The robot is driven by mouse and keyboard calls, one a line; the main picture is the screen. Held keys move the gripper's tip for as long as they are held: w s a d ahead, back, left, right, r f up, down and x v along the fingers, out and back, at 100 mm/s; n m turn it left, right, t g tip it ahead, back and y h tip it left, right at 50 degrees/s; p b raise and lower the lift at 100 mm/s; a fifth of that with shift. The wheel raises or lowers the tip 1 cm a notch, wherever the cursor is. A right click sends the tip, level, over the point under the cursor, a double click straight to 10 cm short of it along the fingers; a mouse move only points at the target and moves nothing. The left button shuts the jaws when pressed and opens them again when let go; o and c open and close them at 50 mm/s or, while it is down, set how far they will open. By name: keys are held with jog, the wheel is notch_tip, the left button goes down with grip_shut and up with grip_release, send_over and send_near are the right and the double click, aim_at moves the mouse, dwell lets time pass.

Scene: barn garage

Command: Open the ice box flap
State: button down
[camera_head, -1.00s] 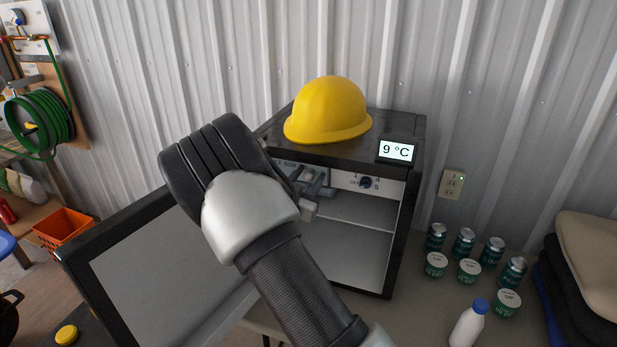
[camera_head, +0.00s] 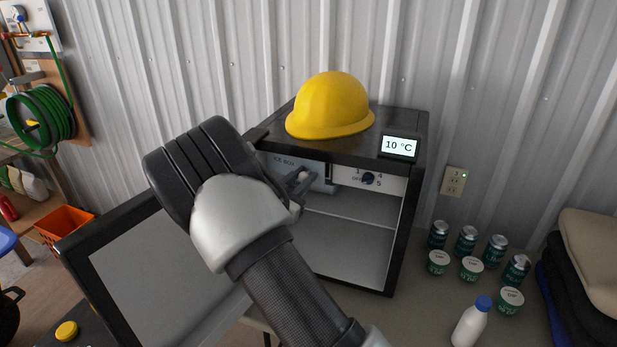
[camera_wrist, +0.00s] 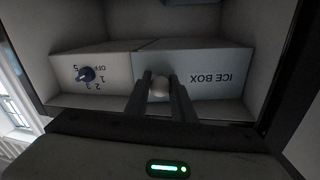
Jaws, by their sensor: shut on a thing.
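The small fridge (camera_head: 395,240) stands on the table with its door (camera_head: 150,270) swung open to the left. Inside at the top is the pale ice box flap (camera_head: 283,161), labelled ICE BOX; it also shows upside down in the wrist view (camera_wrist: 210,80). The flap looks closed, about level with the dial panel (camera_wrist: 100,75) beside it. My gripper (camera_head: 300,182) reaches to the flap's front. In the wrist view my gripper (camera_wrist: 160,92) has its two dark fingers on either side of the flap's round white knob (camera_wrist: 159,85), shut on it.
A yellow hard hat (camera_head: 331,105) and a 10 °C display (camera_head: 399,146) sit on the fridge. Cans (camera_head: 466,240), tubs (camera_head: 472,268) and a white bottle (camera_head: 469,325) stand to the right. My arm passes close to the open door.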

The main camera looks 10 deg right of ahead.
jog(key=shift+s+a+m+g+h+b, duration=0.35)
jog(key=shift+a+m+g+h, duration=0.3)
jog(key=shift+a+g, duration=0.15)
jog(key=shift+s+a+m+g+h+b, duration=0.2)
jog(key=shift+s+a+m+g+h, duration=0.1)
jog(key=shift+a+m+g+h, duration=0.4)
jog(key=shift+s+a+m+g+h+b, duration=0.35)
jog(key=shift+a+m+g+h, duration=0.15)
jog(key=shift+a+g, duration=0.35)
jog(key=c, duration=1.5)
grip_release()
